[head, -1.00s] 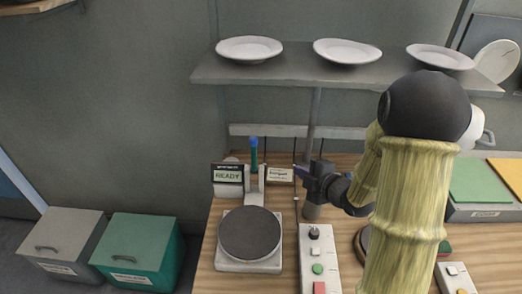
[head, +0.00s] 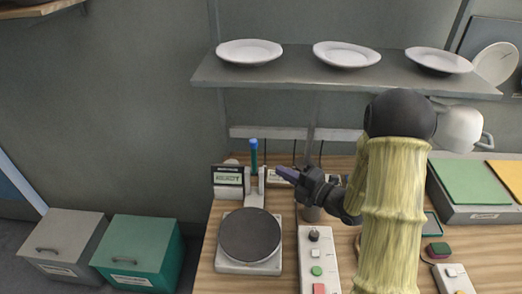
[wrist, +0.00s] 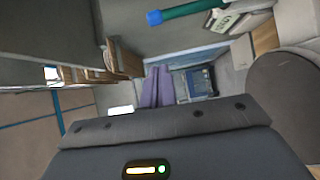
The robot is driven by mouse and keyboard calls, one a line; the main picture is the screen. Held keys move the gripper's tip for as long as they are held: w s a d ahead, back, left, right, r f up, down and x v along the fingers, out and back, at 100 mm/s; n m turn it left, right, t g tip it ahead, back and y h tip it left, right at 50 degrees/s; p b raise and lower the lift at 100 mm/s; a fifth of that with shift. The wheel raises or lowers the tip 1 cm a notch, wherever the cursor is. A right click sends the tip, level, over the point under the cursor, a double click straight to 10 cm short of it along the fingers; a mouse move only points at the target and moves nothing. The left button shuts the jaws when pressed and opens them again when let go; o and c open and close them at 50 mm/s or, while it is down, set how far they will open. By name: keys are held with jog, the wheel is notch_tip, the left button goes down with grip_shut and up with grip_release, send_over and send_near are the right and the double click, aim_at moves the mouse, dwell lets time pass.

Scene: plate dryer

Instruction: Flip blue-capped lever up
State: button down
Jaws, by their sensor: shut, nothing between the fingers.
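The lever (head: 254,160) is a teal-green stick with a blue cap (head: 253,144). It stands upright behind the round dark plate of the plate dryer (head: 249,234), beside a small display (head: 228,176). In the wrist view the lever (wrist: 195,10) crosses the top, with its blue cap (wrist: 154,17) at the left end. My gripper (head: 283,172) has its purple fingers shut and empty. It is to the right of the lever, at about the height of its lower part, and seems apart from it. The closed fingers also show in the wrist view (wrist: 157,87).
A control box (head: 317,262) with a knob and buttons stands right of the dryer. A shelf (head: 300,75) with white plates hangs above. A post rises behind my gripper. Grey and teal bins (head: 140,250) stand on the floor at left.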

aim_at(254, 158)
jog(key=w+a+p, duration=0.5)
jog(key=w+a, duration=0.2)
jog(key=w, duration=0.2)
jog(key=shift+p, duration=0.3)
